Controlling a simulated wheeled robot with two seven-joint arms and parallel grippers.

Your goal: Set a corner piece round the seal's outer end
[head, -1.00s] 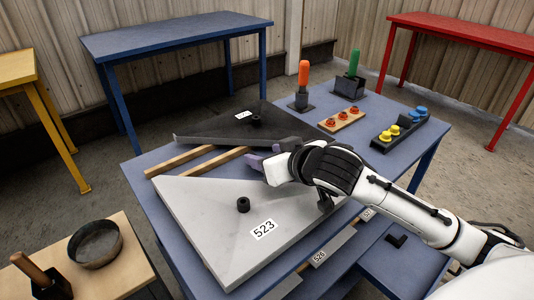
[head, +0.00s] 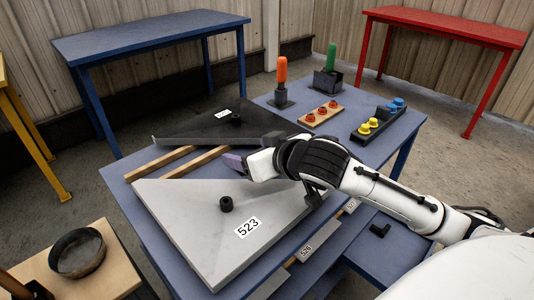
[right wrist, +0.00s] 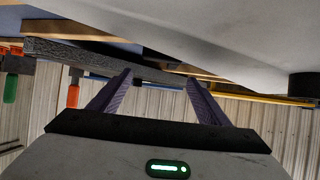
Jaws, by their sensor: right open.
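A small black angled piece (head: 380,230), which looks like a corner piece, lies on the lower blue surface at the right. A light grey panel (head: 190,220) labelled 523 lies on the blue table. A dark panel (head: 195,126) lies behind it. A dark textured strip (right wrist: 90,58) crosses the right wrist view beyond the fingers; I cannot tell whether it is the seal or the dark panel's edge. My right gripper (head: 234,162) is open and empty at the grey panel's far edge, its purple fingers (right wrist: 158,90) apart. My left gripper is out of view.
Two wooden strips (head: 160,162) lie between the panels. Orange (head: 281,70) and green (head: 331,57) handles stand at the back. A round bowl (head: 77,253) sits front left.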

